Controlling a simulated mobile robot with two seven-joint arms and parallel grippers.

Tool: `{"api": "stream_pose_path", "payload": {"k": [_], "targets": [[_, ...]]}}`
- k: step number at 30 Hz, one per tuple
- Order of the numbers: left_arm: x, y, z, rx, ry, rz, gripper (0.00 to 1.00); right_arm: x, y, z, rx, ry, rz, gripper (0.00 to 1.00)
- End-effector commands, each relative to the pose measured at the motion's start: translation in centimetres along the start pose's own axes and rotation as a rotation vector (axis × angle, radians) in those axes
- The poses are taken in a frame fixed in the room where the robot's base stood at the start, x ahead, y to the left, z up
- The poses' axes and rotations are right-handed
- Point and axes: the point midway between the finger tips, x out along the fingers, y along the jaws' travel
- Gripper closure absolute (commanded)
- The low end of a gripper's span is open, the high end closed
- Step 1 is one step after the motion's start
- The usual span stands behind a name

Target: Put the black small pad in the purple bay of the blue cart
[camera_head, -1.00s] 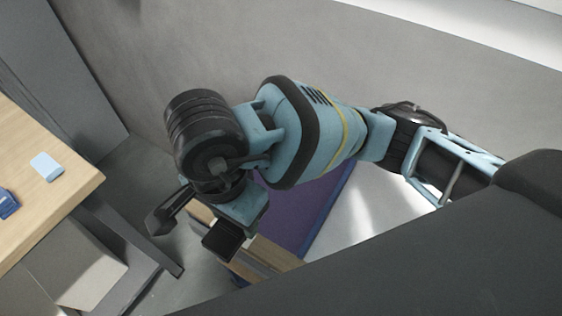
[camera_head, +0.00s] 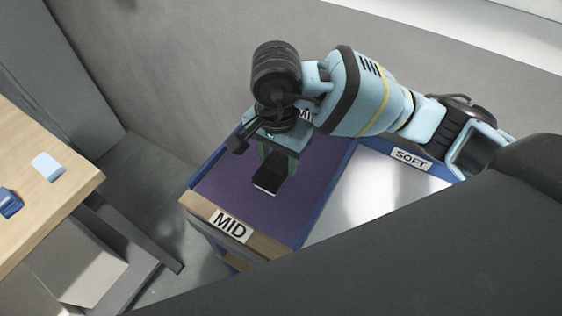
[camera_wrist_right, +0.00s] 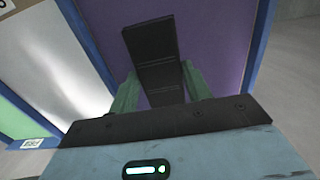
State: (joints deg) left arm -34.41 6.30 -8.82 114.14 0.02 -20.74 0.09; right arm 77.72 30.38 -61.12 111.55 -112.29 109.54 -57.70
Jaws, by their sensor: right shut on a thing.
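The black small pad (camera_wrist_right: 150,42) is held between the green fingers of my right gripper (camera_wrist_right: 160,90). In the head view the pad (camera_head: 268,180) hangs under the right gripper (camera_head: 274,158), above the purple bay (camera_head: 225,185). The purple bay also shows behind the pad in the wrist view (camera_wrist_right: 220,40). The blue cart (camera_head: 205,170) has blue edges around the bay, with a "MID" label on its near wooden edge. I cannot tell how high the pad is above the bay floor. My left gripper is not in view.
A white bay (camera_head: 350,200) with a "SOFT" label lies right of the purple one. A green area (camera_wrist_right: 20,115) shows beyond it in the wrist view. A wooden table (camera_head: 60,200) at left holds a light blue block (camera_head: 47,166) and a dark blue item (camera_head: 10,203).

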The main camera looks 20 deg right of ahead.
Motion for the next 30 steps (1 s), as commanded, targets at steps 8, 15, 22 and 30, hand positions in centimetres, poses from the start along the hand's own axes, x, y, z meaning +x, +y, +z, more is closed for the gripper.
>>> {"api": "stream_pose_path", "payload": {"k": [8,15,22,30], "targets": [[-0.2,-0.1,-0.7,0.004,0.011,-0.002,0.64,2.9,0.1,-0.9,0.001,-0.001,0.002,0.83],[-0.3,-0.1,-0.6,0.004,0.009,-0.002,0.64,3.5,0.0,-0.9,0.000,0.001,-0.001,0.83],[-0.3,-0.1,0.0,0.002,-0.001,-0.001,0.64,4.0,0.1,-0.9,-0.001,0.000,0.001,0.83],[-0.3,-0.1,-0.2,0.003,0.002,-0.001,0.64,3.9,0.0,-0.9,0.000,0.001,0.000,0.30]]}}
